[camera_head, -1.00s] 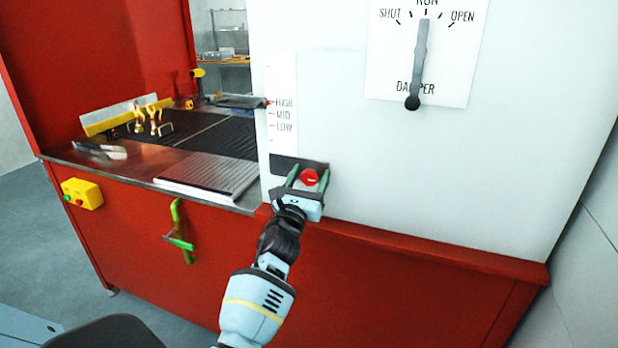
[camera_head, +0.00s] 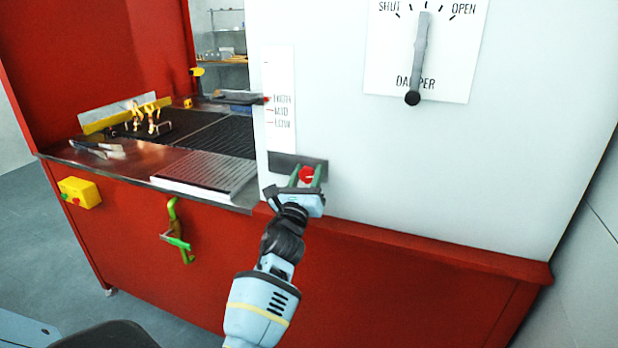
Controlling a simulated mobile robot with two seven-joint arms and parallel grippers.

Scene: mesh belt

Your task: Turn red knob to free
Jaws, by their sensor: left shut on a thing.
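The red knob (camera_head: 306,174) sits on a dark plate (camera_head: 284,163) on the white panel, below the HIGH/MID/LOW scale. My left gripper (camera_head: 306,176) reaches up to it from below, with one green finger on each side of the knob. The fingers are shut on the knob and hide part of it. A small white mark shows on the knob's face. Any label on the dark plate is too small or hidden to read. My right gripper is out of view.
A damper lever (camera_head: 416,60) with a black ball end hangs on the white panel at upper right. A yellow button box (camera_head: 80,193) and a green handle (camera_head: 177,230) are on the red front.

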